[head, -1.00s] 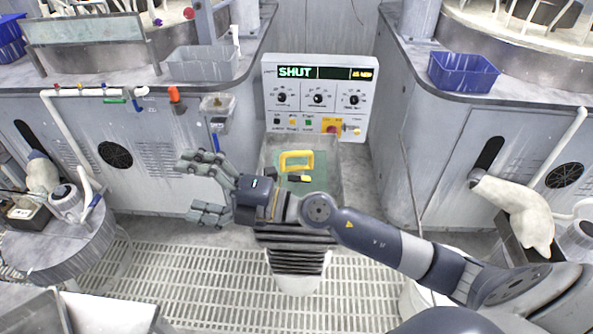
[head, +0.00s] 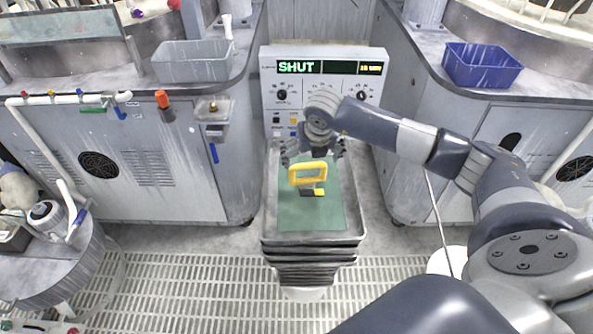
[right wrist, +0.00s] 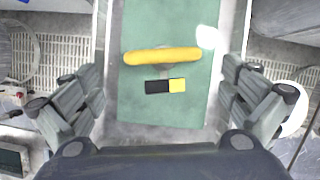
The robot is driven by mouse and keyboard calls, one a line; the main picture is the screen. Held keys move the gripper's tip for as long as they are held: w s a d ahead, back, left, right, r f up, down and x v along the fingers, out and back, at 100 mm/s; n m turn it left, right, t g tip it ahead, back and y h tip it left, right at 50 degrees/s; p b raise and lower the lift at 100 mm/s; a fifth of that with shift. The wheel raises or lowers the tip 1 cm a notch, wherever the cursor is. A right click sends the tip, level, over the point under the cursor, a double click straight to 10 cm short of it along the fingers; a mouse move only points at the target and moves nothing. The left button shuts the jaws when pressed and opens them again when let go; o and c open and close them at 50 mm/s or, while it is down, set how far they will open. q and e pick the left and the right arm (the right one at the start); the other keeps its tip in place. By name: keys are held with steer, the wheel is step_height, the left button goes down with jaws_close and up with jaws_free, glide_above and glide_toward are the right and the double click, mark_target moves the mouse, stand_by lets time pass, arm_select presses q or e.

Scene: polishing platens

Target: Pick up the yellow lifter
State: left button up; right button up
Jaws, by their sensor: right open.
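The yellow lifter (head: 309,174) has a squared loop handle and stands on the green mat of a grey tray in the head view. In the right wrist view its handle is a yellow bar (right wrist: 162,56), with a small black and yellow block (right wrist: 165,86) beside it. My right gripper (head: 312,156) is open and empty, just behind and above the lifter in the head view. In the right wrist view its fingers (right wrist: 165,100) spread wide on both sides of the tray, apart from the handle. My left gripper is not in view.
The tray (head: 352,205) sits on a dark ribbed stand. A control panel (head: 318,67) reading SHUT stands behind it, between two grey cabinets. A blue bin (head: 481,66) and a grey bin (head: 192,62) rest on the counters. The grated floor (head: 190,280) is open in front.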

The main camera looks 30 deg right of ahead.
mark_target(309, 165)
steer(key=shift+d+f+b, duration=0.15)
steer(key=shift+f+b, duration=0.3)
steer(key=shift+f, duration=0.1)
steer(key=shift+d+f+b, duration=0.15)
steer(key=shift+f+b, duration=0.25)
steer(key=shift+f, duration=0.15)
steer(key=shift+b+x, duration=0.7)
steer(key=shift+x, duration=0.4)
steer(key=shift+w+f, duration=0.15)
steer(key=shift+f, duration=0.2)
steer(key=b+x, duration=0.3)
steer(key=x, duration=0.1)
steer(key=shift+f, duration=0.2)
steer(key=shift+w+f, duration=0.15)
steer(key=shift+w, duration=0.05)
steer(key=shift+c, duration=0.2)
steer(key=c, duration=0.9)
steer(key=shift+w+r, duration=0.1)
steer(key=shift+r, duration=0.25)
steer(key=shift+c, duration=1.1)
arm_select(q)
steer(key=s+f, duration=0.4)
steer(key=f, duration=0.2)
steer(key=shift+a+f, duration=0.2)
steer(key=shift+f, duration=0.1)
arm_select(e)
steer(key=shift+d+f, duration=0.1)
